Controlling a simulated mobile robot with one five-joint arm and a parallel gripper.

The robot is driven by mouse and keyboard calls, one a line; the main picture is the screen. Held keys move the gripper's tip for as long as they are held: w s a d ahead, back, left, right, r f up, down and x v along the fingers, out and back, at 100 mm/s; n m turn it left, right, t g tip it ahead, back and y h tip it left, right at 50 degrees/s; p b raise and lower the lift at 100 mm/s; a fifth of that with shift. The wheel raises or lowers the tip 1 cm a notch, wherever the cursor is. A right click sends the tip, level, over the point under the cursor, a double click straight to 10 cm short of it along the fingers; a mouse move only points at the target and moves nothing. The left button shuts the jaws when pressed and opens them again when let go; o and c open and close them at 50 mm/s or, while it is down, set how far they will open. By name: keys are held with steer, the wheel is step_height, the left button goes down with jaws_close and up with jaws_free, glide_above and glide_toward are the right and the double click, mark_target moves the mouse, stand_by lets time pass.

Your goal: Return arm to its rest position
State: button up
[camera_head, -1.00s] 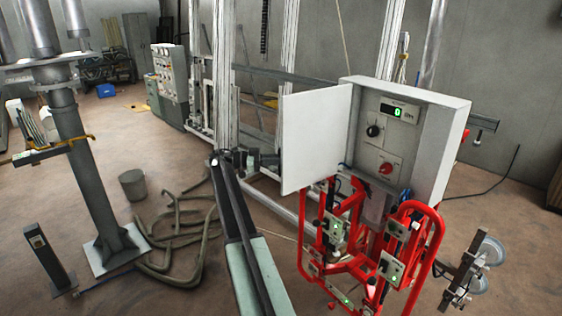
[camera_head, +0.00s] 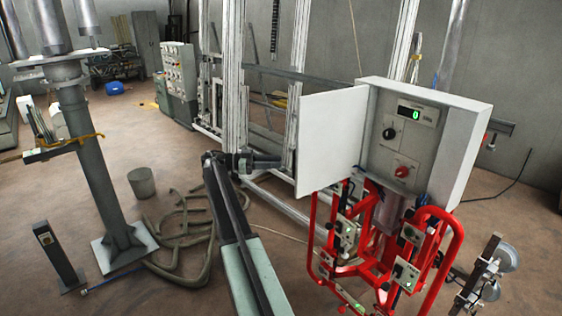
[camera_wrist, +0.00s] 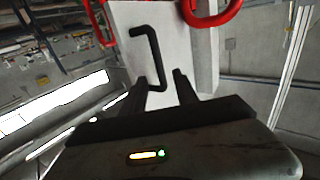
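My arm (camera_head: 245,262) reaches up from the bottom of the head view, bends at the elbow and points right. My gripper (camera_head: 280,160) is at its end, near the left edge of the open white cabinet door (camera_head: 327,140). In the wrist view, the two dark fingers of my gripper (camera_wrist: 160,78) stand apart with a gap between them. A black bar handle (camera_wrist: 148,55) on a pale panel shows just beyond the fingertips, its lower end in line with the gap. I cannot tell whether the fingers touch it. The fingertips are hard to make out in the head view.
The cabinet (camera_head: 465,140) has a green display and knobs, above a red tubular frame (camera_head: 312,235). Metal uprights (camera_head: 300,75) stand behind my gripper. A grey post (camera_head: 100,185), hoses (camera_head: 185,235) and a bucket (camera_head: 141,183) are at left. Some floor between is bare.

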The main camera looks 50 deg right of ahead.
steer(key=shift+s, duration=0.1)
stand_by(0.3)
steer(key=w+a+f+n+t+h+b, duration=0.1)
steer(key=w+a+f+b, duration=0.1)
steer(key=a+f+b, duration=0.3)
steer(key=w+a+f+n+t+b, duration=0.1)
steer(key=w+a+f+t+b, duration=0.15)
steer(key=a, duration=0.45)
steer(key=s+a+f+n+t+y+b, duration=0.35)
steer(key=a+f+n+t+b, duration=0.35)
steer(key=a+f, duration=1.2)
steer(key=s+a+f+n+y, duration=0.3)
steer(key=a+n, duration=0.3)
steer(key=a, duration=0.2)
steer(key=s+a+f+n+t+y+b, duration=0.1)
steer(key=s+a+f+n+y, duration=0.2)
steer(key=a+f+n, duration=0.3)
steer(key=s+a+f+n+t+y, duration=0.1)
steer(key=s+a+f+n+y, duration=0.2)
steer(key=a+n, duration=0.3)
steer(key=a+f+y, duration=0.1)
steer(key=a, duration=0.3)
steer(key=shift+s+a+f+b, duration=0.15)
steer(key=shift+s+f+b, duration=0.1)
steer(key=shift+b, duration=0.15)
